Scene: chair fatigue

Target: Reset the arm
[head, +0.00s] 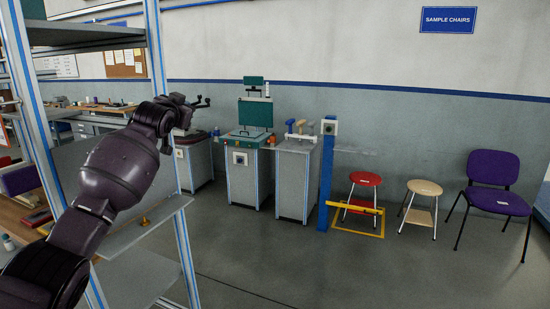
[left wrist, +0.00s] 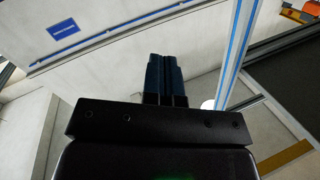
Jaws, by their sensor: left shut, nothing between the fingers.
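My left arm comes in from the left in the head view, and its gripper (head: 199,102) is raised in front of the far wall. In the left wrist view the gripper's two dark fingers (left wrist: 163,75) are together with nothing between them. A blue post (head: 326,180) with a pale box near its top stands right of the grey cabinets. A yellow bar (head: 353,207) extends from it low across the front of a red-topped stool (head: 365,179). The stool stands within a yellow floor frame (head: 358,234). My right gripper is in neither view.
A blue-and-grey shelf rack (head: 158,70) stands close around my left arm, with a low shelf (head: 140,232) beside it. A green machine (head: 255,112) sits on a cabinet. A wooden stool (head: 425,188) and a purple chair (head: 493,170) stand right. Middle floor is clear.

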